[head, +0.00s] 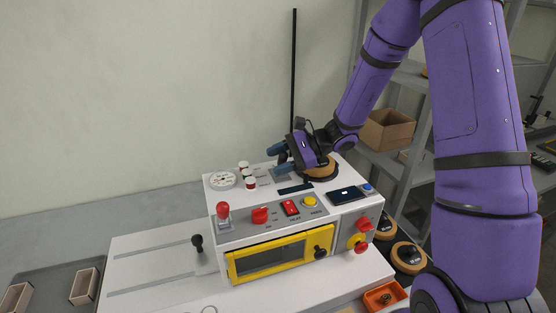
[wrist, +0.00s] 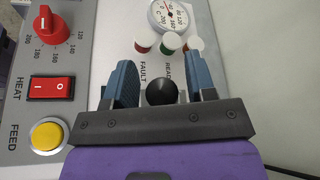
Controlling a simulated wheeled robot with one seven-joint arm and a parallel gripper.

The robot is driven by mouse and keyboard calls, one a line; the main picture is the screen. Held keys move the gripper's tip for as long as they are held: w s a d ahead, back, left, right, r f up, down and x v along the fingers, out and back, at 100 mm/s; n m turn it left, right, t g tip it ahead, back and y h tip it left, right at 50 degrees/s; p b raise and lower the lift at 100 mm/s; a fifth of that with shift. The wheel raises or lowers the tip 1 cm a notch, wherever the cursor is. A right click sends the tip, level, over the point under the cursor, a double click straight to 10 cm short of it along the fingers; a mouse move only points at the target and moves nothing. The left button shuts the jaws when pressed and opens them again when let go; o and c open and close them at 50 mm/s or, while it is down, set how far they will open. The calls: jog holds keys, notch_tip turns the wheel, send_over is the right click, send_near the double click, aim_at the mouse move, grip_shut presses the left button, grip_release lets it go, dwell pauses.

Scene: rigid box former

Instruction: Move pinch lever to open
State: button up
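My gripper (head: 281,158) is above the top of the white box former (head: 215,199), toward its back. In the wrist view my gripper (wrist: 160,82) has its two blue fingers apart, one on each side of a black ball knob (wrist: 162,91). The knob looks like the top of the pinch lever, but no label for it is readable. A gap shows on both sides of the knob, wider on the right. The knob's shaft is hidden beneath it, and the head view does not show the knob clearly.
Three capped lamps (wrist: 172,42) and a round dial (wrist: 170,16) stand just beyond the fingers. Another black-knobbed lever (head: 197,241) stands at the left.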

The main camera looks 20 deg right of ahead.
jog(key=shift+d, duration=0.1)
jog(key=v, duration=1)
jog(key=shift+d, duration=0.25)
jog(key=shift+s+r, duration=0.1)
jog(key=shift+r, duration=0.1)
